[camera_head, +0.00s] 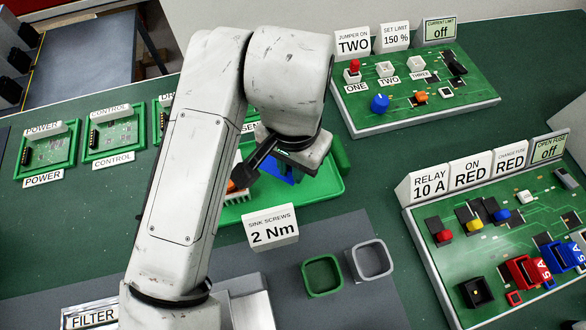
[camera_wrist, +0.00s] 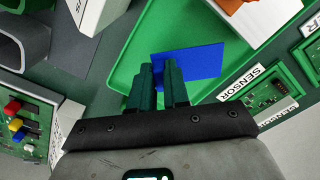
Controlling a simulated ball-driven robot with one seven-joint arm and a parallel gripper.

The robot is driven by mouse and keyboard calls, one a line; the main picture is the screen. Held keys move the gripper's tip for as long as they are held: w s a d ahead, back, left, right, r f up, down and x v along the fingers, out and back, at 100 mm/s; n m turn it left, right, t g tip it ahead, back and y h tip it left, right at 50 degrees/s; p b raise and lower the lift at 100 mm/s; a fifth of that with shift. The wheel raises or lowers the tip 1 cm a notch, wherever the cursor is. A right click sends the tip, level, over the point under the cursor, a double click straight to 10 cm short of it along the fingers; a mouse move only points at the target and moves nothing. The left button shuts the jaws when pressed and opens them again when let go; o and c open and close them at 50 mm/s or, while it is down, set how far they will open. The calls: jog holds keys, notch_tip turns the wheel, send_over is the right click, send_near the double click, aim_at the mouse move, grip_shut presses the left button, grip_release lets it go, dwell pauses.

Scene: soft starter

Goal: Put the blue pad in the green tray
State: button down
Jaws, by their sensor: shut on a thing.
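The blue pad (camera_head: 276,168) shows in the head view below my gripper, over the green tray (camera_head: 322,188). In the wrist view the thin, flat blue pad (camera_wrist: 196,63) reaches out from between the fingertips of my gripper (camera_wrist: 162,72), which is shut on its near edge. Behind it lies the floor of the green tray (camera_wrist: 128,72). I cannot tell whether the pad touches the tray floor or is held just above it. In the head view my arm and wrist hide the fingertips and part of the tray.
A white block with an orange top (camera_wrist: 245,8) stands in the tray beside the pad. A "2 Nm" sign (camera_head: 272,228) stands before the tray. Green (camera_head: 322,275) and grey (camera_head: 370,260) bins lie nearer. Circuit panels (camera_head: 415,90) stand right; small green boxes line the left.

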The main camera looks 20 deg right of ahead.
jog(key=shift+f, duration=1.5)
jog(key=shift+f, duration=0.1)
jog(key=shift+f, duration=0.1)
jog(key=c, duration=1.1)
grip_release()
notch_tip(320, 180, up, 12)
jog(key=p, duration=0.1)
jog(key=shift+r, duration=0.25)
